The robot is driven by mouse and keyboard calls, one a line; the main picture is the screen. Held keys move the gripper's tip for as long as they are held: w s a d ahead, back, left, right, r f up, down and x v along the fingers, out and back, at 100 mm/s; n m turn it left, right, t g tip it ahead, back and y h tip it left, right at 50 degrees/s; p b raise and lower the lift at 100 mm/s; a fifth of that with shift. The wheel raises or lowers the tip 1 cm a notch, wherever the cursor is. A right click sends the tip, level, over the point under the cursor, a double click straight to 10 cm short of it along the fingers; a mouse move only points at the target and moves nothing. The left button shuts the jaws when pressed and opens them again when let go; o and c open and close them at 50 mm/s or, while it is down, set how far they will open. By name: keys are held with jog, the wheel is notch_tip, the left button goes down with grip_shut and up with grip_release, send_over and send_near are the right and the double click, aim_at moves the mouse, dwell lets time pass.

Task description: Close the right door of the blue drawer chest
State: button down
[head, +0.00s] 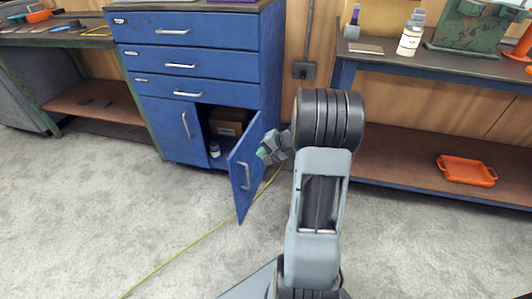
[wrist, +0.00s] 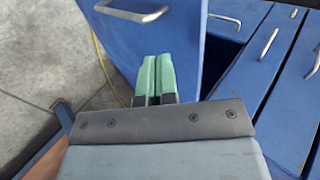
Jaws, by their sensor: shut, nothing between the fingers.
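The blue drawer chest (head: 188,62) stands at the back, left of centre, with several drawers above two doors. Its left door (head: 171,127) is shut. Its right door (head: 246,172) stands open, swung out toward me, with a metal handle on its outer face. In the wrist view the door (wrist: 150,45) fills the upper middle, its handle at the top left. My gripper (head: 266,154) is at the door's upper right part, on the hinge side in the head view. Its green fingers (wrist: 154,75) are shut and empty, pointing at the door; whether they touch it I cannot tell.
Inside the open compartment are a brown box (head: 229,121) and a small white bottle (head: 214,149). A workbench (head: 440,72) with an orange tray (head: 466,171) on its lower shelf stands at right. A yellow cable (head: 190,244) crosses the otherwise clear grey floor.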

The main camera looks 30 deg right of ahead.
aim_at(238, 157)
jog(key=shift+w+a+f+b, duration=0.35)
jog(key=shift+w+a+f, duration=0.25)
jog(key=shift+w+a, duration=0.3)
jog(key=shift+w+a+f+b, duration=0.35)
jog(key=shift+w+a+f, duration=0.3)
jog(key=shift+w, duration=0.5)
jog(key=shift+w+a+f+b, duration=0.35)
jog(key=shift+w+a+f, duration=0.15)
jog(key=shift+w+a, duration=0.45)
jog(key=shift+w, duration=0.1)
